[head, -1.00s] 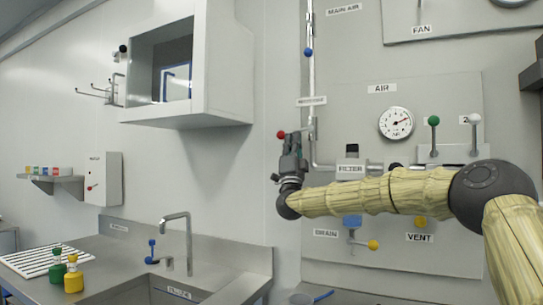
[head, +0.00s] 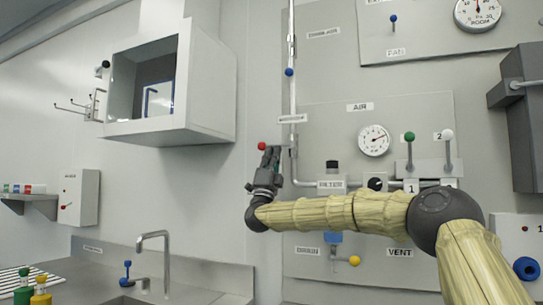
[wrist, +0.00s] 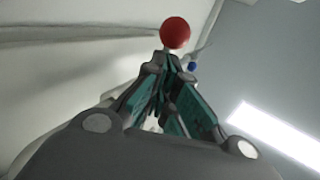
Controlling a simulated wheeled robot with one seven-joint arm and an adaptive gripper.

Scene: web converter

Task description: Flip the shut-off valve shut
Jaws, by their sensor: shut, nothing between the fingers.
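A red ball knob (head: 262,146) sits just left of the vertical air pipe (head: 291,100), beneath a small label too blurred to read. I take it for the handle of the shut-off valve; its lever is mostly hidden by my fingers. My gripper (head: 270,152) points upward, shut and empty, with its fingertips right at the knob. In the wrist view the red knob (wrist: 175,33) stands just beyond the tips of the closed fingers (wrist: 168,58). I cannot tell whether they touch.
A blue ball knob (head: 289,72) is higher on the pipe. The filter (head: 332,180), air gauge (head: 374,141) and green (head: 409,137) and white (head: 447,134) levers are on the panel to the right. A wall cabinet (head: 210,90) hangs to the left, above the sink counter (head: 200,275).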

